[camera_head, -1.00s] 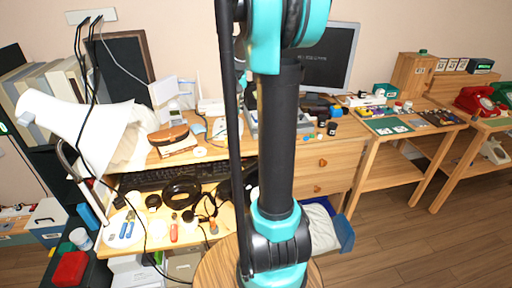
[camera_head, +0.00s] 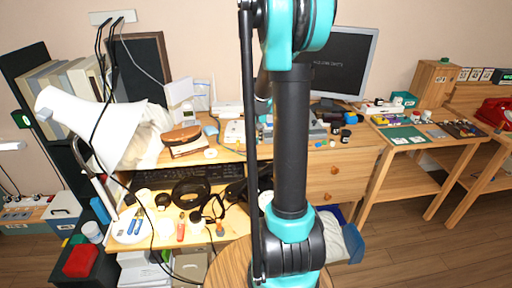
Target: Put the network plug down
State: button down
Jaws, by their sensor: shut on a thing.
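My arm (camera_head: 291,140) stands upright in the middle of the view, in front of the desk. A teal and grey part of the arm (camera_head: 263,85) shows just left of its dark link, above the back of the desk. My gripper cannot be made out; it seems to be hidden behind the arm. I cannot pick out the network plug in this view. A grey cable hangs from the white wall socket strip (camera_head: 113,17), with dark plugs and leads beside it.
The wooden desk (camera_head: 341,165) holds a white lamp (camera_head: 110,125), a brown case (camera_head: 181,135), a monitor (camera_head: 345,62) and black coiled cables (camera_head: 190,193) on its lower tray. A side table with green mats (camera_head: 402,135) stands right. Floor (camera_head: 400,250) is clear at lower right.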

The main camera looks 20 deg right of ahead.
aim_at(256, 144)
jog(key=shift+f, duration=2.15)
jog(key=shift+f, duration=0.1)
jog(key=c, duration=1.5)
grip_release()
notch_tip(256, 144, up, 12)
jog(key=s+a, duration=0.1)
jog(key=s, duration=0.1)
jog(key=s+a+f+n, duration=0.1)
jog(key=s+a+f, duration=0.2)
jog(key=s, duration=0.5)
jog(key=s+a+f+n+t, duration=0.1)
jog(key=s+a+f+n, duration=0.1)
jog(key=s, duration=0.5)
jog(key=s+a+f+n+t, duration=0.1)
jog(key=s+a+f, duration=0.4)
jog(key=s, duration=0.3)
jog(key=shift+s+f+y, duration=0.2)
jog(key=shift+s+y, duration=0.1)
jog(key=shift+y, duration=0.1)
